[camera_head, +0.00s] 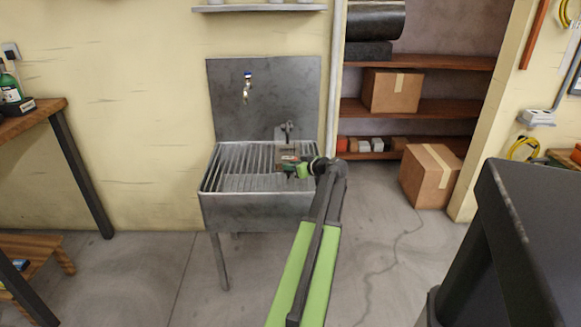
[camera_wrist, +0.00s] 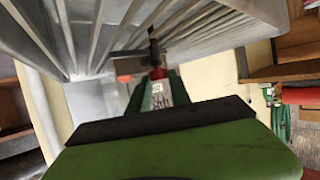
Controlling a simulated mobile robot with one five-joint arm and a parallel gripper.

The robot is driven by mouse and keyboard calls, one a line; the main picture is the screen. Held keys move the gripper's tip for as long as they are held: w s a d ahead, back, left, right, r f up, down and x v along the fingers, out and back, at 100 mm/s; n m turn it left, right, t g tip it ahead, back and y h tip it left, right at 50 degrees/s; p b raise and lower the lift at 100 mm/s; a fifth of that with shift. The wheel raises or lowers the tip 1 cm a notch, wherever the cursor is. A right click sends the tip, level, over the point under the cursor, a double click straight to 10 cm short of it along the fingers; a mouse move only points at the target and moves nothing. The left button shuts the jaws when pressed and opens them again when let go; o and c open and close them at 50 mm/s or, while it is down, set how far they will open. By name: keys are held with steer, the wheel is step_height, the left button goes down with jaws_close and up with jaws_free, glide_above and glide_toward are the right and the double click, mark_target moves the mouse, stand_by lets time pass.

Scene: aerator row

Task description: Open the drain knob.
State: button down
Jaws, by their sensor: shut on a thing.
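A grey metal sink (camera_head: 258,205) with a slatted top stands against the wall. The drain knob (camera_wrist: 158,73) appears as a small red piece at my fingertips in the wrist view, with a dark stem or bar beyond it. My gripper (camera_head: 290,167) is over the right side of the sink, at the slats. In the wrist view my gripper (camera_wrist: 157,88) is shut on the knob, with a pale labelled part between its green fingers. The fingers hide much of the knob, and I cannot tell how far it is turned.
A tap (camera_head: 247,88) with a blue top is on the sink's back panel. A small dark fitting (camera_head: 288,130) stands at the sink's back right. A cardboard box (camera_head: 430,175) lies on the floor at right. A dark cabinet (camera_head: 535,225) stands at front right.

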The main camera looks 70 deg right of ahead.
steer(key=shift+f+n+t+y, duration=0.1)
steer(key=shift+n+t+y, duration=0.2)
steer(key=shift+n+y, duration=0.45)
steer(key=c, duration=1.5)
jaws_free()
steer(key=shift+o, duration=0.2)
steer(key=shift+s, duration=0.15)
steer(key=p+v, duration=0.6)
steer(key=v, duration=1.1)
steer(key=shift+p, duration=0.3)
